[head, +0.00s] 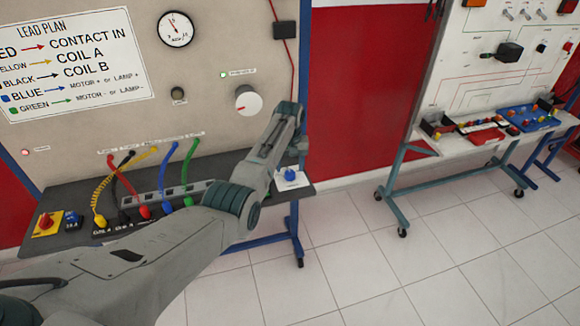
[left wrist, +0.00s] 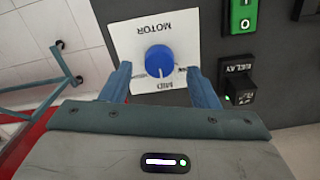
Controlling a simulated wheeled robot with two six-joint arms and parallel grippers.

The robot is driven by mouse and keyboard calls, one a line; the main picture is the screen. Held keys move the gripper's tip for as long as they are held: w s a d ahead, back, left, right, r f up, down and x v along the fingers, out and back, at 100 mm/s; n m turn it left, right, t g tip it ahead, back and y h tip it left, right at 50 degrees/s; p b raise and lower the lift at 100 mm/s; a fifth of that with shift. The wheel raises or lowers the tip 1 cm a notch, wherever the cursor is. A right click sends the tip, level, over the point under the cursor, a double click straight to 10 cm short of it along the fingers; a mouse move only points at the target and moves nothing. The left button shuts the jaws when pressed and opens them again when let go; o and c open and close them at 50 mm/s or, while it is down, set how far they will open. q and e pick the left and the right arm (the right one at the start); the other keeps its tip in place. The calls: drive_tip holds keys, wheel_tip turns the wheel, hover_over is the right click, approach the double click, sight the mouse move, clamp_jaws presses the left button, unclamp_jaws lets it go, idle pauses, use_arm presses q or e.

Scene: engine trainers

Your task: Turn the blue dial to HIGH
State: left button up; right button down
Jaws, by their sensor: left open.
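The blue dial (left wrist: 159,60) sits on a white plate (left wrist: 125,35) lettered MOTOR, upside down in the left wrist view. A pale mark on the dial points toward the MID lettering; a second small label beside it is too blurred to read. My left gripper (left wrist: 160,68) is open, with one finger on each side of the dial and visible gaps between. In the head view the dial (head: 291,174) is on its plate at the right end of the dark bench, below my left wrist. My right gripper does not show.
A green switch (left wrist: 240,14) and a black RELAY block (left wrist: 237,83) are close to the right finger. In the head view, plugged cables and a grey socket strip (head: 150,198) lie left on the bench (head: 70,190). A second trainer (head: 465,140) stands at right, across open floor.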

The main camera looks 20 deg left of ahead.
sight(290, 175)
use_arm(q)
wheel_tip(290, 175, down, 2)
drive_tip(key=shift+w, duration=0.15)
drive_tip(key=shift+f, duration=0.25)
drive_tip(key=shift+c, duration=0.6)
drive_tip(key=c, duration=0.9)
drive_tip(key=shift+o, duration=0.2)
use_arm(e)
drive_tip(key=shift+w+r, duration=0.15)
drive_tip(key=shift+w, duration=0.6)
